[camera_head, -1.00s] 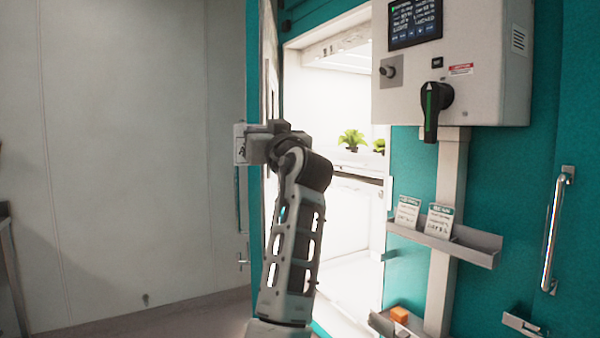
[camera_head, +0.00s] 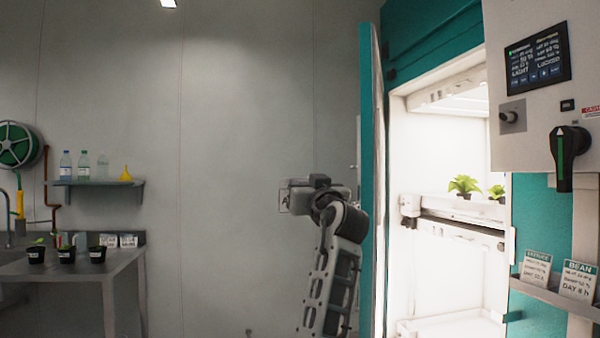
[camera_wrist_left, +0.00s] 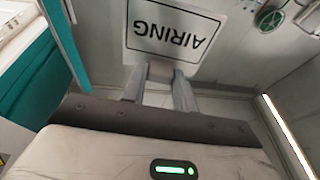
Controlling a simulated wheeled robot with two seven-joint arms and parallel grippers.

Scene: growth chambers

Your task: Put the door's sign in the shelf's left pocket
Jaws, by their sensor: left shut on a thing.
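My left gripper (camera_head: 308,196) is shut on the door's sign (camera_head: 290,199), a white plate with a dark border, left of the open chamber door's edge. In the left wrist view the sign (camera_wrist_left: 178,28) reads AIRING upside down, with its near edge between the fingers (camera_wrist_left: 160,75). It looks clear of the door (camera_head: 371,190). A small grey shelf (camera_head: 560,300) at the lower right, under the control box, carries two printed cards (camera_head: 536,268), one marked BEAN (camera_head: 578,279). Its right part is cut off, and I cannot make out its pockets. My right gripper is out of view.
The chamber (camera_head: 440,240) stands open and lit, with green plants (camera_head: 464,186) inside. The control box (camera_head: 535,120) juts out above the card shelf. At the left are a steel bench (camera_head: 100,268) with potted seedlings and a wall shelf (camera_head: 95,184) with bottles.

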